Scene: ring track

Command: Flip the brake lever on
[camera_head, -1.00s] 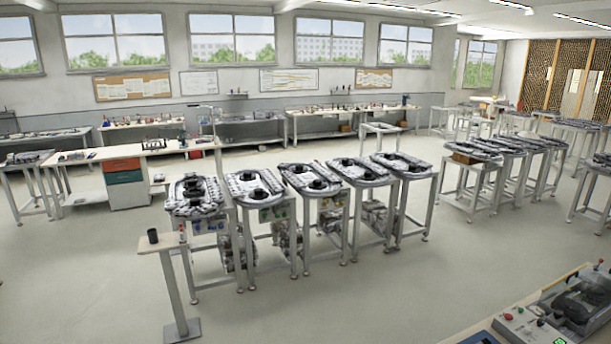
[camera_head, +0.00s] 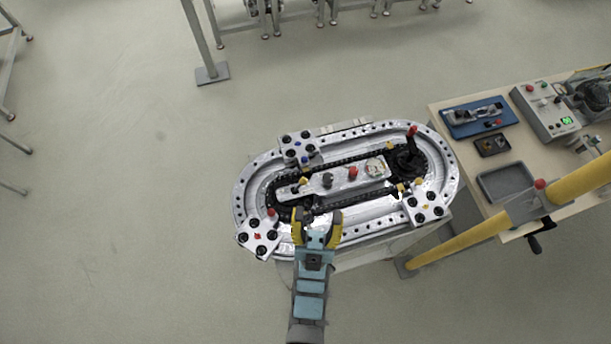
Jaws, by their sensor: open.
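An oval silver ring track (camera_head: 350,230) stands below me, with a dark inner chain loop. A black lever with a red tip (camera_head: 412,131) rises at its right end; it may be the brake lever, but no label is readable. The centre panel (camera_head: 318,186) carries a red knob (camera_head: 353,172), a grey knob (camera_head: 327,181) and a small yellow-tipped part (camera_head: 302,182). My gripper (camera_head: 316,213) is open and empty, its yellow fingers spread over the track's front left part, apart from the red-tipped lever. Its height above the track is unclear.
Carriages with black knobs sit on the track at the back left (camera_head: 299,149), front left (camera_head: 258,237) and right (camera_head: 425,207). A wooden workbench (camera_head: 540,160) with a control box (camera_head: 545,110) and a grey tray (camera_head: 506,182) stands right. A yellow rail (camera_head: 470,240) crosses there.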

